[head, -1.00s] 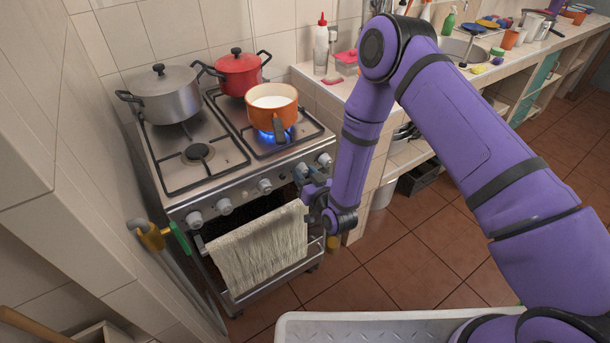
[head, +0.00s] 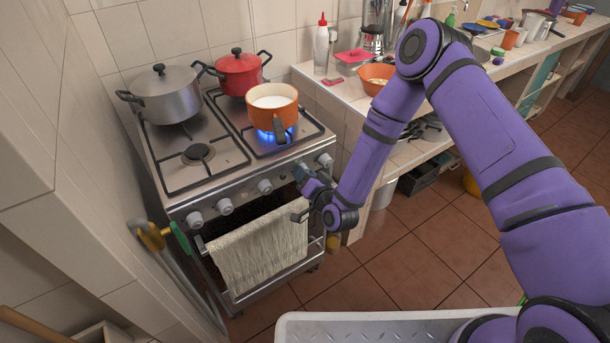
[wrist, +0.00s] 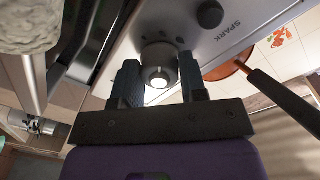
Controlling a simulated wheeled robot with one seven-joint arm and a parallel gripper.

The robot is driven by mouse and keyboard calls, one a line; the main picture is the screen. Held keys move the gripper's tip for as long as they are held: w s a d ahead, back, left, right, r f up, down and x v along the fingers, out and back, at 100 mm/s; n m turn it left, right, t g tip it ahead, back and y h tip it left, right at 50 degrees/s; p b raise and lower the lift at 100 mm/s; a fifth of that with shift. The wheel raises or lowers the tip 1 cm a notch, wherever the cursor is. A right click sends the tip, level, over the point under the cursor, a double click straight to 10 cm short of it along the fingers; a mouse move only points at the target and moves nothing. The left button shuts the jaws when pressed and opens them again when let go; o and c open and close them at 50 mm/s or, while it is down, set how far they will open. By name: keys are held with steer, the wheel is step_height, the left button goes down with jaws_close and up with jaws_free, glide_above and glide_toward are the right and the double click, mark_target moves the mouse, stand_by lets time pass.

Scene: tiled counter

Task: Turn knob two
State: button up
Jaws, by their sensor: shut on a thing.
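The stove (head: 240,178) has a row of grey knobs along its front panel. I cannot read the knob's marks.
An orange pan (head: 286,110) with white liquid stands over a lit blue flame. A grey pot (head: 165,97) and a red pot (head: 240,74) stand on the back burners. A towel (head: 250,250) hangs from the oven handle below my gripper. The counter (head: 345,90) is to the right.

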steer(key=m, duration=1.2)
steer(key=shift+d+r+g+y, duration=0.1)
steer(key=shift+g+y, duration=0.2)
steer(key=shift+g, duration=0.1)
steer(key=m+y, duration=0.1)
steer(key=m, duration=1)
steer(key=shift+w+r+m, duration=0.1)
steer(key=shift+m, duration=0.3)
steer(key=o, duration=0.9)
steer(key=shift+d, duration=0.1)
steer(key=shift+o, duration=0.2)
